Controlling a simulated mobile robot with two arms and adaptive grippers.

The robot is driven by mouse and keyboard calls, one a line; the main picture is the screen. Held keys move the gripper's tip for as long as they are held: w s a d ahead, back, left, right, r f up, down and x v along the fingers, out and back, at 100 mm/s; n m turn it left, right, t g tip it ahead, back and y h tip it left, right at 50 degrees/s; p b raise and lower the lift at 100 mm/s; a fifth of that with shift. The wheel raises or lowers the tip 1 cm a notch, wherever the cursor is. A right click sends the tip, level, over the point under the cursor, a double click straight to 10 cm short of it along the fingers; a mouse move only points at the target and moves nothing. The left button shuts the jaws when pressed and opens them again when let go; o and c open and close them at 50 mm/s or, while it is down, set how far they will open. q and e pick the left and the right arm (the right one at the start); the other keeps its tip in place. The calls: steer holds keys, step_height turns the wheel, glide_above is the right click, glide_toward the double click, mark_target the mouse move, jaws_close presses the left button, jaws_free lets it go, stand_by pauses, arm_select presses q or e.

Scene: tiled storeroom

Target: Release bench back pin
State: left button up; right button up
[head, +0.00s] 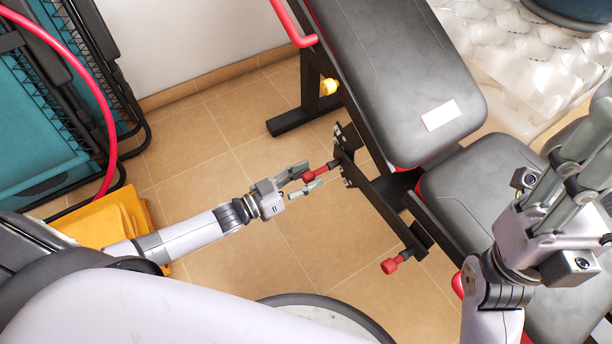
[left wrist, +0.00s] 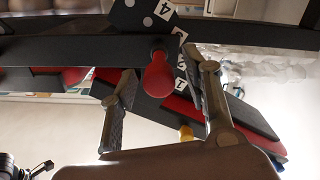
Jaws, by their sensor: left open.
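The bench (head: 400,90) has a dark padded back with a white label and a separate seat pad. A red-knobbed pin (head: 308,177) sticks out from the black bracket (head: 347,150) beside the back pad. In the left wrist view the knob (left wrist: 158,76) hangs between my fingers, in front of a black plate with white numbers (left wrist: 150,15). My left gripper (head: 308,178) is open, its fingers on either side of the knob with visible gaps in the wrist view. My right gripper (head: 580,145) is raised over the seat end; its finger gap is unclear.
A second red knob (head: 390,266) sits lower on the frame. Folded teal items (head: 40,130) and a yellow stack (head: 110,220) stand at left. Tiled floor (head: 240,140) is clear between.

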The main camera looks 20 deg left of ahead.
arm_select(q)
steer(key=v, duration=1.2)
stand_by(0.5)
